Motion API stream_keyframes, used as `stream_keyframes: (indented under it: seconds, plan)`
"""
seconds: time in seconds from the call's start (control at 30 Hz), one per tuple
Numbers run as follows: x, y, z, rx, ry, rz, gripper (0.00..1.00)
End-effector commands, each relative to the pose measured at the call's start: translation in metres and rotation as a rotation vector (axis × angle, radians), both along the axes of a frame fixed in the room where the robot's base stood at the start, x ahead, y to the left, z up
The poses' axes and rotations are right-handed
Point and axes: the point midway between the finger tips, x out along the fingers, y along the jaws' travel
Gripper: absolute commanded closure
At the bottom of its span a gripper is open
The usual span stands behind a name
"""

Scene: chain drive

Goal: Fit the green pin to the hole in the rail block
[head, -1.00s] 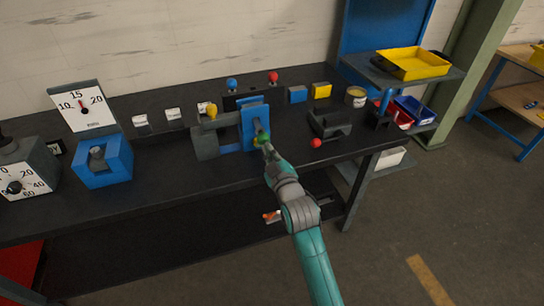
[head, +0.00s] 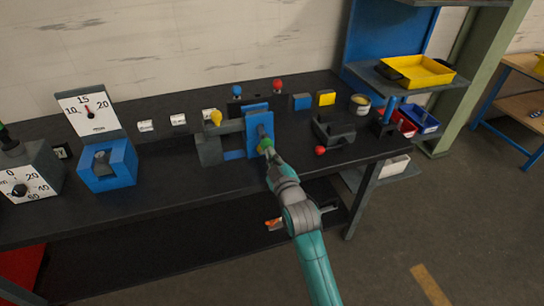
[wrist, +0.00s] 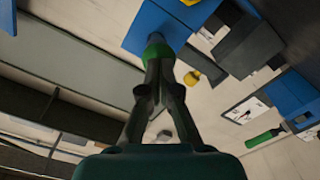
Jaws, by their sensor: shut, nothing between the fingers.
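The green pin (head: 266,143) shows at the near face of the upright blue block (head: 255,116). In the wrist view its green end (wrist: 157,47) stands right at the blue block's face (wrist: 160,22). The hole is hidden, and I cannot tell how deep the pin sits. My gripper (head: 269,154) is shut with nothing between its fingers. In the wrist view its fingertips (wrist: 160,64) are close together at the green end, touching or nearly touching it.
A grey frame with a yellow knob (head: 215,117) stands left of the blue block. A dark block (head: 334,130) and a red ball (head: 320,150) lie to its right. A blue gauge block (head: 108,165) is further left. The bench front between them is clear.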

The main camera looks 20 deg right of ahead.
Motion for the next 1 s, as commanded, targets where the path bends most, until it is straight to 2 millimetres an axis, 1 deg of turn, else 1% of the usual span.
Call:
stream_keyframes:
  seconds: [0.77,0.9,1.0]
  plan:
    - [0.014,0.000,-0.001,0.000,0.002,0.000,1.00]
    - [0.012,0.000,-0.001,0.000,0.003,0.000,1.00]
    - [0.007,0.000,-0.002,0.000,0.003,0.000,1.00]
